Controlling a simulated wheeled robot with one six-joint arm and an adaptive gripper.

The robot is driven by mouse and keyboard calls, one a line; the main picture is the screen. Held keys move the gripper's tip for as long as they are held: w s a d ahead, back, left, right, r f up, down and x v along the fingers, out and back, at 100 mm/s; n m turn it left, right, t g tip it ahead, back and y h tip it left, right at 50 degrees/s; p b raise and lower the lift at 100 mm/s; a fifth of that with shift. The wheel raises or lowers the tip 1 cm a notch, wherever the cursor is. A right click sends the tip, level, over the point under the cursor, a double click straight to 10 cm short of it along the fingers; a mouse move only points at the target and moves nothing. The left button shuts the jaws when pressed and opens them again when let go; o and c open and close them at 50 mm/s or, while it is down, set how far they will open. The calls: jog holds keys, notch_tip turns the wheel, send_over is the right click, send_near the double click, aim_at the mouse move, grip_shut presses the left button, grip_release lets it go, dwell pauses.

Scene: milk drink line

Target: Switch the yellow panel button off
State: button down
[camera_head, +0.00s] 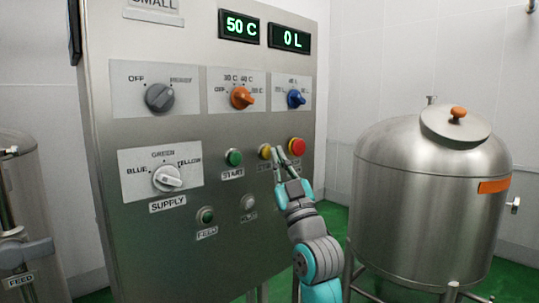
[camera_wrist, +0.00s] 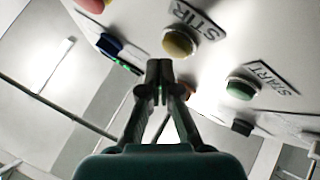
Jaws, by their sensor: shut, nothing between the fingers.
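The yellow button (camera_head: 265,151) is on the grey steel panel (camera_head: 220,120), between the green START button (camera_head: 234,157) and a red button (camera_head: 297,146). In the wrist view the yellow button (camera_wrist: 180,42) has a STIR label beside it. My gripper (camera_head: 279,150) is shut and empty, its fingertips just right of the yellow button in the head view. In the wrist view my fingertips (camera_wrist: 160,68) show just below the button, with a small gap in the picture. I cannot tell the depth gap or whether the button is lit.
Above are a grey knob (camera_head: 159,97), an orange knob (camera_head: 241,97) and a blue knob (camera_head: 295,98). The SUPPLY knob (camera_head: 168,178) and FEED button (camera_head: 206,216) are lower left. Displays read 50 C (camera_head: 239,26) and 0 L (camera_head: 290,38). A steel tank (camera_head: 420,200) stands right.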

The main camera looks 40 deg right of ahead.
jog(key=shift+s, duration=0.35)
jog(key=s, duration=0.6)
dwell(0.4)
jog(key=shift+d, duration=0.1)
